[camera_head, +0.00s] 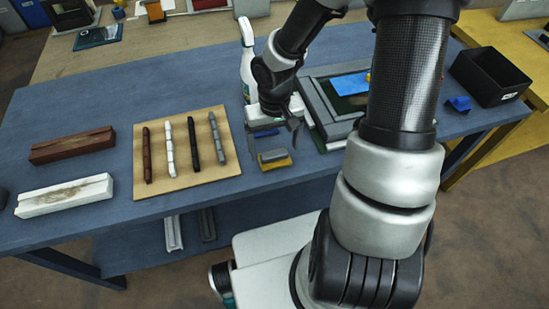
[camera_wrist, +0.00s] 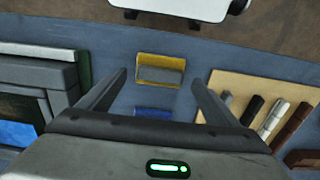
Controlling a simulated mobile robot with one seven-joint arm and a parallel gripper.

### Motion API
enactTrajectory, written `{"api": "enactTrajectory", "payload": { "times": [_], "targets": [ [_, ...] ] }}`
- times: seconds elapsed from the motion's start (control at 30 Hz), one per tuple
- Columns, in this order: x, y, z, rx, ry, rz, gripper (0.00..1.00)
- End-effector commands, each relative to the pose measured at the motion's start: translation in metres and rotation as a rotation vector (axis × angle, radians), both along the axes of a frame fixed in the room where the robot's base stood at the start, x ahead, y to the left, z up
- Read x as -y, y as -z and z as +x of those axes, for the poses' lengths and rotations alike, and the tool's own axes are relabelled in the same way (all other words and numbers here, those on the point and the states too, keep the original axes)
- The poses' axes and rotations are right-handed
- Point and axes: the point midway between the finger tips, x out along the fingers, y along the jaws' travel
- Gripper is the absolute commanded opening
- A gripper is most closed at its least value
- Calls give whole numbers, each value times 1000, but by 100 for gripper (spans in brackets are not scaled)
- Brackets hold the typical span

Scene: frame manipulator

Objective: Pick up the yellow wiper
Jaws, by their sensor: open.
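The yellow wiper (camera_head: 275,160) lies on the blue table, right of the wooden board, with a grey part on top of its yellow part. In the wrist view the yellow wiper (camera_wrist: 160,70) is ahead of the fingertips, roughly centred between them. My gripper (camera_head: 290,121) is above the table just behind the wiper, apart from it. In the wrist view my gripper (camera_wrist: 159,75) has its two fingers spread wide with nothing held between them. A blue wiper-like block (camera_wrist: 154,112) lies nearer, between the fingers; in the head view it is partly hidden.
A wooden board (camera_head: 182,187) with several sticks lies left of the wiper. A spray bottle (camera_head: 248,70) stands behind. Grey frames (camera_head: 318,112) lie to the right, partly behind my arm. A black bin (camera_head: 487,77) is at the far right. Brown (camera_head: 70,145) and white (camera_head: 62,196) blocks lie left.

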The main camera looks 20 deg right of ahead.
Motion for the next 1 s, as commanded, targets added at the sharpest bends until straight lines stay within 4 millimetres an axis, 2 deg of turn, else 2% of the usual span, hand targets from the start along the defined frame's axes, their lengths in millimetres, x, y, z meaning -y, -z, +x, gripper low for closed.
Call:
{"api": "enactTrajectory", "payload": {
  "times": [0.03, 0.13, 0.4, 0.47, 0.67, 0.9, 1.0],
  "targets": [
    [0, 10, -1, -3, -2, 0, 84],
    [0, 19, 0, -1, -2, 0, 84],
    [0, 21, 0, 0, 0, 0, 84],
    [0, 21, 0, 0, 0, 0, 76],
    [0, 21, 0, 0, 0, 0, 42],
    [0, 20, 0, 1, 0, 0, 40],
    [0, 12, 1, 3, 0, -1, 40]
  ]
}}
